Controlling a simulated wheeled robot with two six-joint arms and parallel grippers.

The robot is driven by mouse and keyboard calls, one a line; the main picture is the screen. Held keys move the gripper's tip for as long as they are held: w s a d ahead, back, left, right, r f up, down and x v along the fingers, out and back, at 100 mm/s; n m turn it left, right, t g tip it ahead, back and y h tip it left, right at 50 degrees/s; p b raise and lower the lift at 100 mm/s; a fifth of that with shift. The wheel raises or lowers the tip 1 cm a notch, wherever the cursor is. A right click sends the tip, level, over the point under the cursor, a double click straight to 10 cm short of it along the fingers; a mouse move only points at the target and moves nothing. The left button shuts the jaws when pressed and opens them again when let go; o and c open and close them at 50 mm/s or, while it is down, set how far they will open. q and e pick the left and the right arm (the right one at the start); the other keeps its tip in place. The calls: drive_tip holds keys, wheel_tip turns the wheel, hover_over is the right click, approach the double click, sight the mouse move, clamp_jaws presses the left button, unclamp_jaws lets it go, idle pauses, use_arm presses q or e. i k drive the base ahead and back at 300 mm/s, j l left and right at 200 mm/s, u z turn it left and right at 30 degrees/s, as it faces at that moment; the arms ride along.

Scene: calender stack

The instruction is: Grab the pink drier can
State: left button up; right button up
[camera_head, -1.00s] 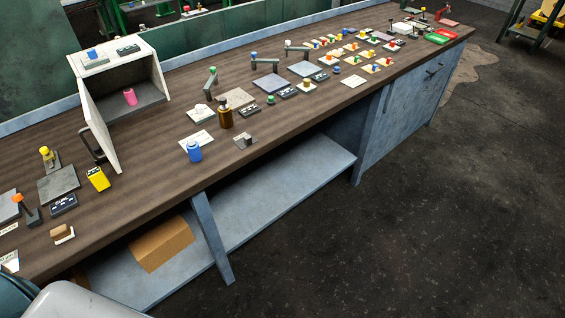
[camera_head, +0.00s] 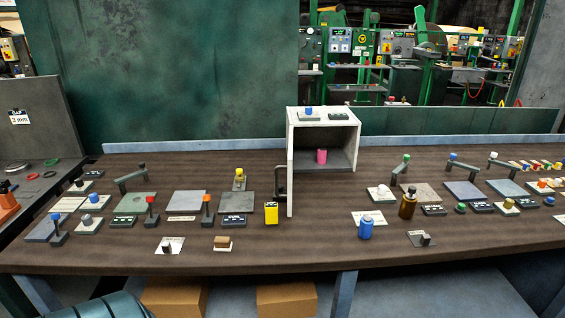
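The pink drier can (camera_head: 321,156) stands upright inside a white open-fronted cabinet (camera_head: 290,140) in the middle of the workbench, on the cabinet's dark floor. The cabinet's door, with a dark handle (camera_head: 280,181), stands swung open toward me on the left side of the opening. Neither of my grippers shows in the head view.
On the bench (camera_head: 300,235), a yellow can (camera_head: 271,212) stands left of the cabinet door. A blue bottle (camera_head: 366,228) and a brown bottle (camera_head: 408,203) stand to the right. Several levers, plates and buttons cover both sides. The bench front before the cabinet is clear.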

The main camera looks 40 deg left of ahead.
sight(323, 153)
drive_tip(key=k+j+u, duration=0.1)
drive_tip(key=u, duration=0.25)
drive_tip(key=j+u, duration=0.4)
drive_tip(key=k+j+u, duration=0.1)
drive_tip(key=u, duration=0.25)
drive_tip(key=j, duration=0.1)
